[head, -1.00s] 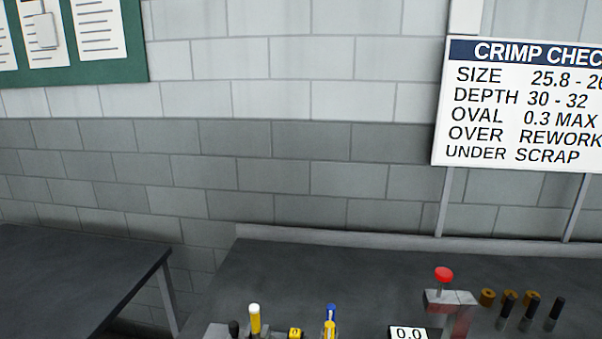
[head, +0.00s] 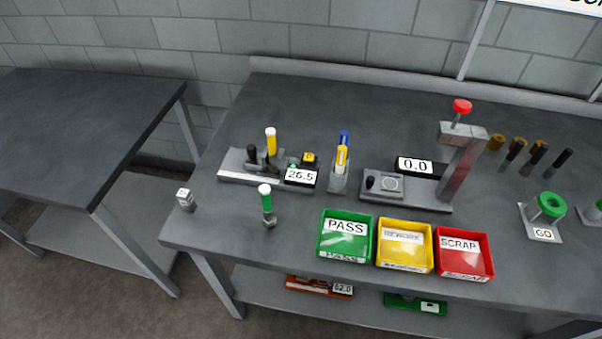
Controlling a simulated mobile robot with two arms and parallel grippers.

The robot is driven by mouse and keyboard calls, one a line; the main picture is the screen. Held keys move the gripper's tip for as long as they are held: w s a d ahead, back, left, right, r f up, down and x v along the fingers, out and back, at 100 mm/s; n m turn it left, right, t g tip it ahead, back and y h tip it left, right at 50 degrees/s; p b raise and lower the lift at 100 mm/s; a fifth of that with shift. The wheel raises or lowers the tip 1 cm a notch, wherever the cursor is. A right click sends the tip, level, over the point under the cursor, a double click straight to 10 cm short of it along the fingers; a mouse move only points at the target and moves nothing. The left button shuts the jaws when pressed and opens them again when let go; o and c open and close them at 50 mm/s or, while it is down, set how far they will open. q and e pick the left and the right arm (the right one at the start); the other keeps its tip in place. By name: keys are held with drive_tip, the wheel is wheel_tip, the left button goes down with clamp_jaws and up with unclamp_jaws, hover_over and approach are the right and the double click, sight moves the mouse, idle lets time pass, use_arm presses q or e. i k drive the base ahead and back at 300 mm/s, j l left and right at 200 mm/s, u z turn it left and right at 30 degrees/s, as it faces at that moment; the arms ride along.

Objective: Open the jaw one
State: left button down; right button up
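A low grey gauge fixture (head: 235,166) stands at the left of the workbench, with dark upright parts (head: 253,155) and a yellow-topped post (head: 271,141) on it. Its display (head: 301,176) reads 26.5. Which part is the jaw, and whether it is open, is too small to tell. A green part with a white top (head: 266,199) stands upright in front of the fixture. A second fixture (head: 425,190), with a grey and red upright arm and a red knob (head: 461,106), stands to the right. Its display (head: 415,166) reads 0.0. Neither of my grippers is in view.
The workbench (head: 330,100) holds green PASS (head: 345,256), yellow REWORK (head: 403,266) and red SCRAP (head: 464,275) bins near the front edge. Yellow and blue pens (head: 342,155) stand in a holder. A green GO ring (head: 551,204) is at right. Another table (head: 70,125) stands left across a gap.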

sight(257, 161)
drive_tip(key=k+j+u, duration=0.1)
drive_tip(key=u, duration=0.35)
drive_tip(key=k+j+u, duration=0.1)
drive_tip(key=u, duration=0.35)
drive_tip(key=j+u, duration=0.1)
drive_tip(key=u, duration=0.35)
drive_tip(key=k+j, duration=0.05)
